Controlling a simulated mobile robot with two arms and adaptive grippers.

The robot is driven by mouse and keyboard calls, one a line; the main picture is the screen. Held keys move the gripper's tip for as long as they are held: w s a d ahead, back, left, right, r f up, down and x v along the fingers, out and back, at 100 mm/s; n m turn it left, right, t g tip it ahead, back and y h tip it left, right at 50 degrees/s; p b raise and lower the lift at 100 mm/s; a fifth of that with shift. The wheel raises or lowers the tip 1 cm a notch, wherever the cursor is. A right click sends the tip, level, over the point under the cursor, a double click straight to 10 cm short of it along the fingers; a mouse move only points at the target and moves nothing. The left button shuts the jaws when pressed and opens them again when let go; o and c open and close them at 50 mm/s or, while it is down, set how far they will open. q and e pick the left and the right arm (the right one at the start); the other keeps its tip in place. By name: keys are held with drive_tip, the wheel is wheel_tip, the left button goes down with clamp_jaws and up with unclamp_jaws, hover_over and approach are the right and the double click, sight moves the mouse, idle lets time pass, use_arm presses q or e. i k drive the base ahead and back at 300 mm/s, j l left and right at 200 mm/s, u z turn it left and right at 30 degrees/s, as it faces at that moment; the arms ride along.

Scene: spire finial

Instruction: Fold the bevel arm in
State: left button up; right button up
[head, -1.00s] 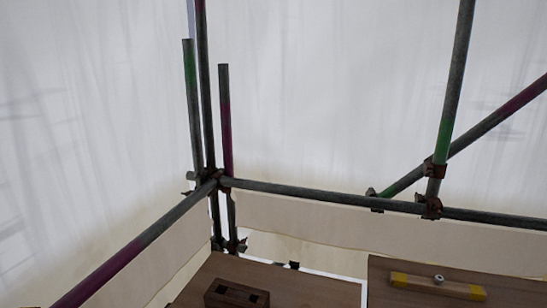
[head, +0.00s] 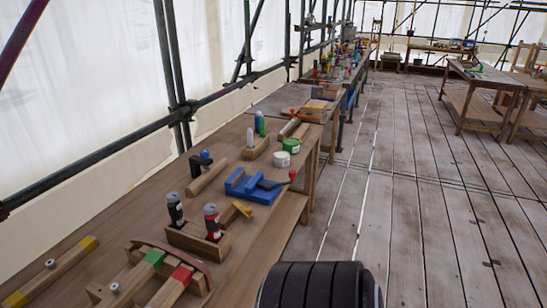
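Several wooden tools lie at the near left end of the bench. One is a wooden bar (head: 62,262) with yellow ends and a metal knob. Beside it are wooden pieces with a green-banded arm (head: 135,277) and a red-banded arm (head: 172,287), with a curved brown strip (head: 178,258) across them. I cannot tell for certain which of these is the bevel. The bottom edge cuts off part of them. Neither of my grippers shows. A black ribbed part, likely mine, is at the bottom centre.
The long bench (head: 130,210) carries a block with black and red bottles (head: 212,222), a blue vise (head: 250,187), a white tub (head: 282,158) and dowels. Scaffold pipes (head: 95,158) run along the left. The plank floor (head: 400,200) at right is open; another table (head: 490,75) stands beyond.

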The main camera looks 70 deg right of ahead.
sight(247, 211)
drive_tip(key=z, duration=2.15)
